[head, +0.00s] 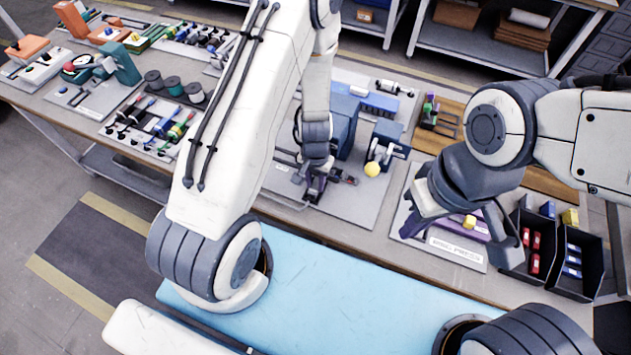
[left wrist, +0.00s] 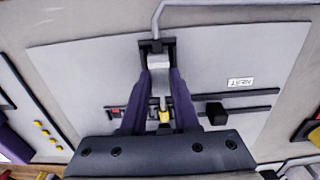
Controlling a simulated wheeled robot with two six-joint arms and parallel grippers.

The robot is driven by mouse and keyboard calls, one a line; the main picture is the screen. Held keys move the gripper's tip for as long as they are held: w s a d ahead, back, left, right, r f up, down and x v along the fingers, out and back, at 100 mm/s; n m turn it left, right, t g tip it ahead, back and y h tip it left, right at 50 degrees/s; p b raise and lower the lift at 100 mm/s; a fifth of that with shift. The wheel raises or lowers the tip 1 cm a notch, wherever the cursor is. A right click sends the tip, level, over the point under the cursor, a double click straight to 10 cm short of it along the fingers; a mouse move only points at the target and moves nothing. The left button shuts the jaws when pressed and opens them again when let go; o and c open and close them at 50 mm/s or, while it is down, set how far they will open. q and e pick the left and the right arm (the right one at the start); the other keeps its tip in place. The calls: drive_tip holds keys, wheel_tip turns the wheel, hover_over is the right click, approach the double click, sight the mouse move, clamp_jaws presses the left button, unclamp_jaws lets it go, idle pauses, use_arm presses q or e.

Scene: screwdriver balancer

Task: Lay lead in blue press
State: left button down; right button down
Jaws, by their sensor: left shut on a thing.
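My left gripper (head: 314,190) is low over that plate, left of and in front of the press. In the left wrist view its purple fingers (left wrist: 159,72) are closed on a slim grey piece (left wrist: 160,88), which looks like the lead; its ends are partly hidden. My right gripper (head: 466,230) is open over the purple press (head: 478,231) at the right, apart from the lead.
In the left wrist view, a dark block (left wrist: 216,113) and a red piece (left wrist: 115,112) sit by dark rails near a NEST label (left wrist: 240,82). Black bins (head: 577,288) with red and blue parts stand at the right. Spools (head: 172,84) and tools fill the left bench.

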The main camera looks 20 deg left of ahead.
use_arm(q)
drive_tip(key=c, duration=0.6)
unclamp_jaws()
wheel_tip(320, 180, up, 11)
drive_tip(key=p, duration=1)
drive_tip(key=shift+f, duration=0.2)
